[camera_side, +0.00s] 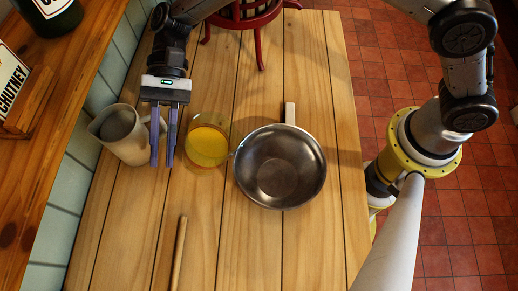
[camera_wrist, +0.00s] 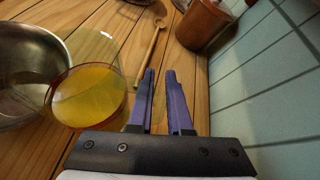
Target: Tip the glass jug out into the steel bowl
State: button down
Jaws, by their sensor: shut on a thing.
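The glass jug (camera_side: 208,145), clear with orange-yellow liquid inside, stands left of the steel bowl and looks upright. It also shows in the wrist view (camera_wrist: 88,95), left of my fingers. My gripper (camera_side: 163,160) points down at the jug's left side in the side view. It is shut on the jug; the exact grip, likely at the handle, is hard to make out through the clear glass. I cannot tell whether the jug touches the table. The steel bowl (camera_side: 279,168) is empty, its handle pointing to the back. Part of it shows in the wrist view (camera_wrist: 25,75).
A wooden spoon (camera_wrist: 150,50) lies on the table in front. A terracotta pot (camera_wrist: 203,24) stands by the wall. A red stool-like stand (camera_side: 243,18) is behind.

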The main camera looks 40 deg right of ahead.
aim_at(191, 154)
jog(key=shift+s+d+r+n+t+y, duration=0.25)
jog(key=shift+s+d+r+n, duration=0.15)
jog(key=shift+r, duration=0.35)
jog(key=shift+s+d+r+n+t+y, duration=0.2)
jog(key=shift+s+d+r+n, duration=0.25)
jog(key=shift+r, duration=0.25)
jog(key=shift+s+d+r+n+t+y, duration=0.15)
jog(key=shift+s+d+r+n+t, duration=0.15)
jog(key=shift+s+r, duration=0.35)
jog(key=shift+s+d+r+n+t+y, duration=0.25)
jog(key=shift+s+d+n+y, duration=0.05)
jog(key=shift+d+n, duration=0.25)
jog(key=shift+s+d+r+n+t+y, duration=0.15)
jog(key=shift+s+d+n+t+y, duration=0.3)
jog(key=shift+n+y, duration=0.2)
jog(key=shift+s+d+n+t+y+b, duration=0.25)
jog(key=shift+s+d+n+y+b, duration=0.2)
jog(key=shift+s+d+n, duration=0.4)
dwell(0.5)
